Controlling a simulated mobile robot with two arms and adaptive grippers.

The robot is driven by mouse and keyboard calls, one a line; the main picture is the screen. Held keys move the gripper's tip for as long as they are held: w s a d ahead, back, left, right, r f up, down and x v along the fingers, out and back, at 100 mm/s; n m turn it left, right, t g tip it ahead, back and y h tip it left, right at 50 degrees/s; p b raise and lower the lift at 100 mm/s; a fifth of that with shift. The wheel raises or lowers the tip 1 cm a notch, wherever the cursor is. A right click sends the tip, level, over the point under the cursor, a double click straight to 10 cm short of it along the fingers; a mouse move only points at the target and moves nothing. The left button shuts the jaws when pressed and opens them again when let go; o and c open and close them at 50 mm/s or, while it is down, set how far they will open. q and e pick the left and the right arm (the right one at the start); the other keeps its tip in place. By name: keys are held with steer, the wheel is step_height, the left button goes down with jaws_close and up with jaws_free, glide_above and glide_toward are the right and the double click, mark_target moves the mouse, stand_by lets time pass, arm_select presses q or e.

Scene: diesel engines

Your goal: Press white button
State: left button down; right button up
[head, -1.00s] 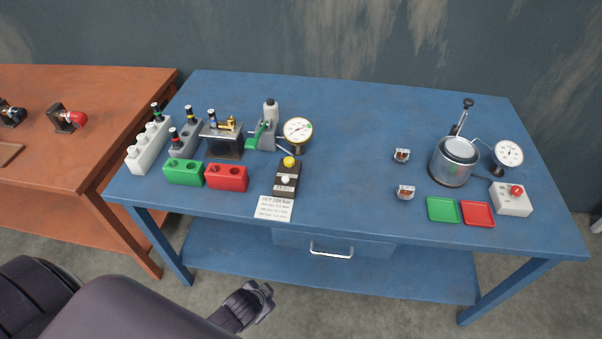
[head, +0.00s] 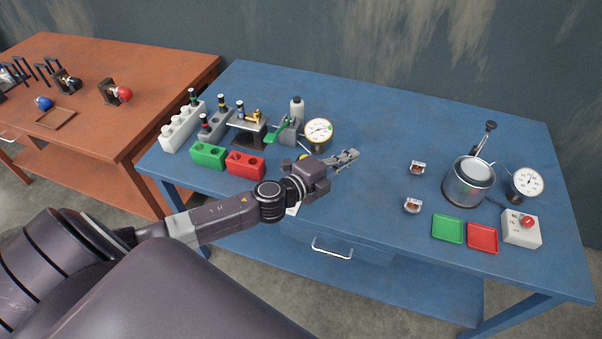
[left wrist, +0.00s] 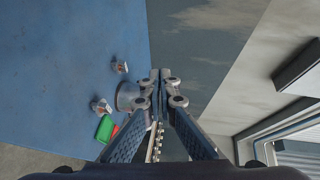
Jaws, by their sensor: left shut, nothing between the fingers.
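My left gripper (head: 350,158) reaches in over the front part of the blue table, pointing right, shut and empty. In the left wrist view its fingers (left wrist: 160,76) meet at the tips. The dark button box with the white button is almost wholly hidden behind my left wrist and hand in the head view. Only a bit of its yellow button (head: 304,156) shows beside the hand. The white button itself is hidden, and it does not show in the left wrist view. My right gripper is in neither view.
The table's middle is clear.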

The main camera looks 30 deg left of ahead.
arm_select(q)
steer(key=s+a+f+m+g+p, duration=0.1)
steer(key=s+a+f+m+g, duration=0.1)
steer(key=a+m+g, duration=0.6)
steer(key=a+m, duration=0.6)
steer(key=a, duration=0.1)
steer(key=shift+a+f+h, duration=0.3)
steer(key=shift+a+h, duration=0.05)
steer(key=shift+h, duration=0.05)
steer(key=shift+w+f, duration=0.1)
step_height(320, 180, down, 8)
steer(key=b, duration=0.6)
steer(key=shift+r+b, duration=0.2)
steer(key=shift+b, duration=0.2)
steer(key=shift+f+b, duration=0.35)
steer(key=shift+f, duration=0.2)
